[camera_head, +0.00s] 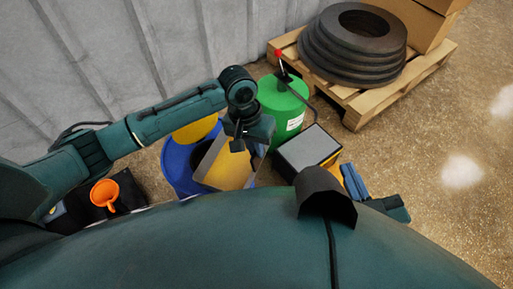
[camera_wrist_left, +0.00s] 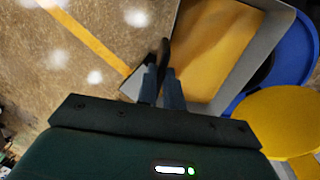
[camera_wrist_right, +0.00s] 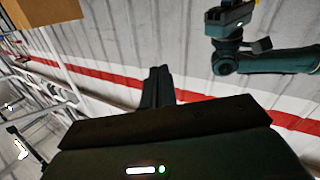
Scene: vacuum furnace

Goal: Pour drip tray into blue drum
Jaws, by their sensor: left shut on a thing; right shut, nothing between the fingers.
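The drip tray (camera_head: 240,177) is grey-walled with a yellow inside and sits tilted over the right part of the blue drum (camera_head: 174,172). My left gripper (camera_head: 237,143) is shut on the tray's edge; the left wrist view shows the fingers (camera_wrist_left: 163,75) at a dark piece by the tray's rim (camera_wrist_left: 267,58). The drum's blue rim (camera_wrist_left: 302,50) and dark opening lie beyond the tray there. I cannot tell whether tray and drum touch. My right gripper (camera_head: 348,174) is shut and empty, away from the tray; its closed fingers also show in the right wrist view (camera_wrist_right: 158,85).
A yellow disc (camera_head: 196,130) stands by the drum's back. A green drum (camera_head: 283,103) with a red-tipped lever and a grey-topped box (camera_head: 309,147) stand to the right. An orange funnel (camera_head: 104,193) is left. A pallet (camera_head: 362,105) bears black rings. Right floor is clear.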

